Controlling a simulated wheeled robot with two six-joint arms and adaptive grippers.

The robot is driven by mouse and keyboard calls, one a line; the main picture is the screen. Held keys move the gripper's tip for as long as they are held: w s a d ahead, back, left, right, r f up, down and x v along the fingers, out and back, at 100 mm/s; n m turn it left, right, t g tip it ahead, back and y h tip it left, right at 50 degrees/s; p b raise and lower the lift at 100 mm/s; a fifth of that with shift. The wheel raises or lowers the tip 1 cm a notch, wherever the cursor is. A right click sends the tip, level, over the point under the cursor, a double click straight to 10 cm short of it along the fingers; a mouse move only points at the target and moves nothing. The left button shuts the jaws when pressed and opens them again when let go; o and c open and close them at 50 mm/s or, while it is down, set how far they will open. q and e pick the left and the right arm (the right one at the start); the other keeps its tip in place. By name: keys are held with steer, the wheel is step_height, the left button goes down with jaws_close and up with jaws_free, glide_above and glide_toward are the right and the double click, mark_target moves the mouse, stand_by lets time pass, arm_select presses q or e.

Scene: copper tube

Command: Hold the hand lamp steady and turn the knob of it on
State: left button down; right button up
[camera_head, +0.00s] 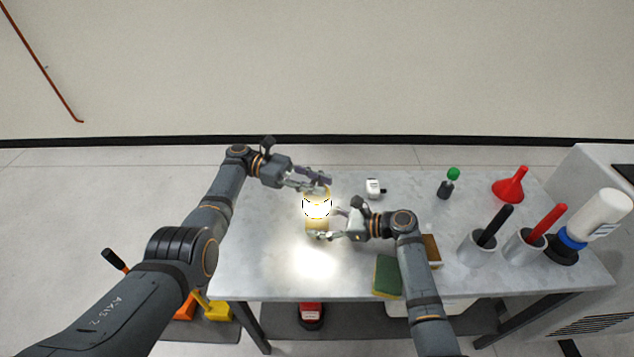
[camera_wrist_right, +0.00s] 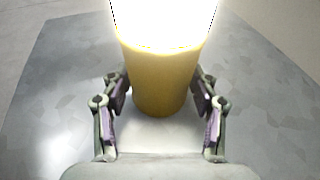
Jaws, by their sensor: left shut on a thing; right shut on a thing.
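The hand lamp (camera_head: 318,224) stands upright on the table, with a yellow body and a glowing white upper part. It is lit and throws a bright patch on the tabletop. In the right wrist view its yellow body (camera_wrist_right: 162,80) is between the fingers, below the glare. My left gripper (camera_head: 318,184) is shut on the top of the lamp. The knob cannot be made out there, behind the fingers and glare. My right gripper (camera_head: 328,224) is shut around the lamp's yellow body from the right; it also shows in the right wrist view (camera_wrist_right: 160,108).
The table's left front is clear.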

mark_target(316, 183)
arm_select(q)
steer(key=shift+f, duration=0.1)
steer(key=c, duration=1.1)
jaws_free()
steer(key=shift+o, duration=0.2)
step_height(316, 183, up, 10)
steer(key=shift+r, duration=0.1)
